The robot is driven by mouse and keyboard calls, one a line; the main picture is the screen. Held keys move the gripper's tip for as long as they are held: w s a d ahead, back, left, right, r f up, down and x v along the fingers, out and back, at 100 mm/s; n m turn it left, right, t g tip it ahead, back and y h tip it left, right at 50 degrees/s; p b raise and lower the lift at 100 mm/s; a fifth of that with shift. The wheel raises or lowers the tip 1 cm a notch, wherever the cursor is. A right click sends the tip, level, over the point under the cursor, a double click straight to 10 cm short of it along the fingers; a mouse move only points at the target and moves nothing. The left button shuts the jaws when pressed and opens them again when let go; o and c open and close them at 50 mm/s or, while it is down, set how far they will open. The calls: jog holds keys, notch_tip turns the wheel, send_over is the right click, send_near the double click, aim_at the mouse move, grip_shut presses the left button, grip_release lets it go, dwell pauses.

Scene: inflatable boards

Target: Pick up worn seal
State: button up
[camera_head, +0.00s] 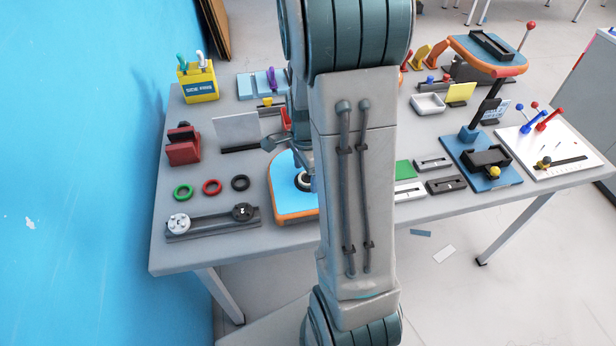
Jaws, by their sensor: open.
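A blue board piece with an orange edge (288,195) lies on the table, partly hidden behind my arm. A dark round valve fitting with a pale ring (303,180) sits on it, its right side hidden by my arm. To the left lie a green ring (183,191), a red ring (212,186) and a black ring (240,183). I cannot tell which ring or fitting part is the worn seal. My gripper (288,150) is above the back of the blue board, mostly hidden by my arm. It is open, and I see nothing held in it.
A grey rail with two round caps (210,223) lies at the front left. A red clamp-like block (183,146), a white panel (237,129) and a yellow holder (198,82) stand behind. Right of my arm are trays, a blue stand (465,170) and a white board (560,162).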

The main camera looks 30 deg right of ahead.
jog(key=shift+f, duration=0.4)
jog(key=shift+c, duration=0.3)
jog(key=c, duration=1)
jog(key=shift+r, duration=0.1)
